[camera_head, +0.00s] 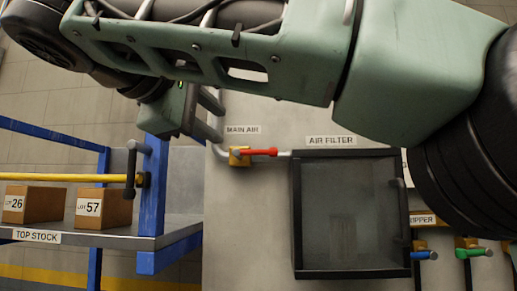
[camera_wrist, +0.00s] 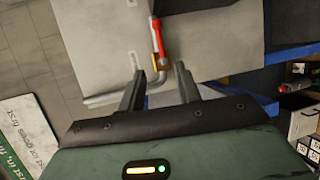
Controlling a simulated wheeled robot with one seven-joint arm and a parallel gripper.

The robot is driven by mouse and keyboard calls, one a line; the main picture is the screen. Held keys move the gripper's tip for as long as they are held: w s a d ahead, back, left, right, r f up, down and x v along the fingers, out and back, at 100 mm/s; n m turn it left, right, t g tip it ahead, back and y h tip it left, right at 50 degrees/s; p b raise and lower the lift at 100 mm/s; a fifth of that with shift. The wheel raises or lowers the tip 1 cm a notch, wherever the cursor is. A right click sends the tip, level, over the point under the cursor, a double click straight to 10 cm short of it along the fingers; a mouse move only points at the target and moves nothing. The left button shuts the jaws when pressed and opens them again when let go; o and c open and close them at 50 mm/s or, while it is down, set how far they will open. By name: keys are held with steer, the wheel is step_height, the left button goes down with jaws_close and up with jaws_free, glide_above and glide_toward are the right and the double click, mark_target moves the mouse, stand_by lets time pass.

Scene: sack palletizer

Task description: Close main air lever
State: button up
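The main air lever (camera_head: 262,152) has a red handle on a yellow valve body (camera_head: 238,157), under the "MAIN AIR" label on a grey panel. Its handle lies level, pointing right, along the grey pipe. In the wrist view the red handle (camera_wrist: 157,38) points up the picture, ahead of the fingertips. My gripper (camera_head: 213,117) is up and left of the lever in the head view. In the wrist view my gripper (camera_wrist: 159,82) is open, with the pipe's bend showing between its fingers. It looks empty and apart from the handle.
Right of the lever is a black-framed "AIR FILTER" box (camera_head: 350,215). Blue (camera_head: 424,255) and green (camera_head: 474,252) levers sit further right. At left stands a blue rack (camera_head: 154,200) with a yellow bar (camera_head: 65,177) and boxes marked 26 (camera_head: 32,204) and 57 (camera_head: 103,208).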

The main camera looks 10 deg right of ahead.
mark_target(256, 151)
steer(key=p+x, duration=0.4)
steer(key=x, duration=1.2)
steer(key=shift+w+d+p, duration=0.15)
steer(key=shift+w+p, duration=0.05)
steer(key=shift+p, duration=0.15)
steer(key=shift+w+d+f, duration=0.2)
steer(key=shift+w, duration=0.1)
steer(key=shift+c, duration=0.2)
jaws_close()
